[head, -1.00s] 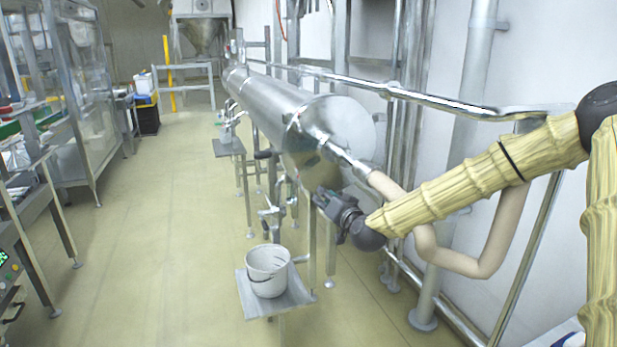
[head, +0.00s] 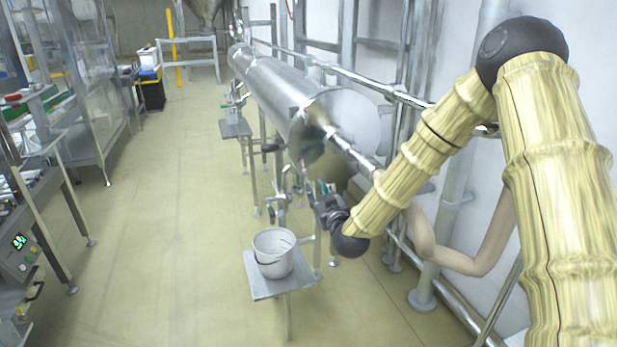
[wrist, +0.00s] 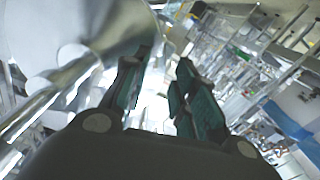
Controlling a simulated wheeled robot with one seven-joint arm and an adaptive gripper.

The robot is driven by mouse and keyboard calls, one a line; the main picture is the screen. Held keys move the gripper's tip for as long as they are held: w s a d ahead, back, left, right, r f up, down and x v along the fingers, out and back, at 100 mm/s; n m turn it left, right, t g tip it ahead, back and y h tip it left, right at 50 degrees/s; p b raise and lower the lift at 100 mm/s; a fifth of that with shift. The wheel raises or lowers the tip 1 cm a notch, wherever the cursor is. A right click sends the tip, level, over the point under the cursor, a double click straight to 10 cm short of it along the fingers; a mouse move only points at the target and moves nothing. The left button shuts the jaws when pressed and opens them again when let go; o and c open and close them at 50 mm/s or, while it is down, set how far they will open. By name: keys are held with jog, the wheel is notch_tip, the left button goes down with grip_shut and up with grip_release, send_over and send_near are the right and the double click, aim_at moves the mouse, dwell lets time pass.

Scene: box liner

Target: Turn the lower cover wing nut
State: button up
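The metal cylinder (head: 285,90) lies lengthwise beside the wall, its round end cover (head: 350,110) facing me. I cannot make out the lower cover wing nut in either view; it is too small or hidden. In the head view my gripper (head: 314,190) is just below the cylinder's near end, and a valve fitting (head: 281,182) is left of it. In the wrist view my gripper (wrist: 164,68) has its two green-padded fingers apart with nothing between them. The shiny curved metal at left in that view looks like the cylinder end and its pipe (wrist: 45,100).
A white bucket (head: 273,252) stands on a small metal shelf (head: 262,286) below the gripper. A beige hose (head: 460,262) loops behind my arm near the wall. Racks and a bench (head: 50,165) line the left side. The floor between is clear.

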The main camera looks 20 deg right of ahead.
aim_at(307, 178)
jog(key=w+p, duration=0.1)
jog(key=w, duration=0.8)
jog(key=shift+a+p, duration=0.1)
jog(key=shift+p, duration=0.3)
grip_shut()
